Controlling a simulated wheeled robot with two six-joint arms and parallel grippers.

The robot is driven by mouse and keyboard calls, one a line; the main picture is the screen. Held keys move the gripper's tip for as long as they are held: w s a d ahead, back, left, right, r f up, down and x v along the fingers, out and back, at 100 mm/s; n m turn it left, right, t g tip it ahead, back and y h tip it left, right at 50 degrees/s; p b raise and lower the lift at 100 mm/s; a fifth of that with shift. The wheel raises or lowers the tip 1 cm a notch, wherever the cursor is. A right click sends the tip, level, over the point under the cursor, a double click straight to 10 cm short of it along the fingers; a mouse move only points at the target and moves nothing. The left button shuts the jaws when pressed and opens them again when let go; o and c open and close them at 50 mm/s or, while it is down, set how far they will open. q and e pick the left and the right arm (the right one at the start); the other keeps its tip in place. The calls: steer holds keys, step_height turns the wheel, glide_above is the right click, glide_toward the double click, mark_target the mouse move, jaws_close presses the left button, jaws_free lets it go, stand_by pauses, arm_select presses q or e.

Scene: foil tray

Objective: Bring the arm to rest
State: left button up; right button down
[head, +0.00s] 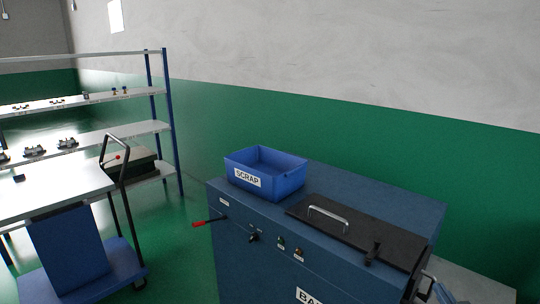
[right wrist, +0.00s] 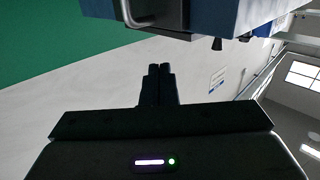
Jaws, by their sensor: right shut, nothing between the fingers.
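My right gripper (head: 428,280) shows only in part at the bottom right of the head view, beside the right end of the blue machine (head: 330,240). In the right wrist view its two dark fingers (right wrist: 160,70) are together, with nothing between them. The machine shows at the top of that view, apart from the fingertips. My left gripper is in neither view.
A blue bin (head: 290,181) marked SCRAP stands on the machine, left of a black lid (head: 365,232) with a metal handle. A red-tipped lever (head: 200,223) sticks out at left. A trolley (head: 60,190) and a shelf rack (head: 150,127) stand further left.

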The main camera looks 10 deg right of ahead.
steer(key=s+a+f+m+g+h, duration=0.1)
steer(key=s+a+f+g+h, duration=0.2)
steer(key=s+f, duration=0.35)
steer(key=s+a+f+m+g, duration=0.1)
steer(key=s+a+f+g, duration=0.3)
steer(key=s+f+g, duration=0.25)
steer(key=s+a+f+n+g+y, duration=0.1)
steer(key=s+a+n+g+y, duration=0.15)
steer(key=s+a, duration=0.35)
steer(key=s+a+f+n+g+y, duration=0.2)
steer(key=s+a+n+y, duration=0.15)
steer(key=a, duration=0.55)
steer(key=d+f+m+g, duration=0.1)
steer(key=d+f, duration=0.2)
steer(key=f, duration=2.5)
steer(key=s+d+f+g, duration=0.1)
steer(key=s+f, duration=1.7)
steer(key=f, duration=0.3)
steer(key=shift+s+d+m, duration=0.2)
steer(key=shift+d+m, duration=0.05)
steer(key=shift+m, duration=0.05)
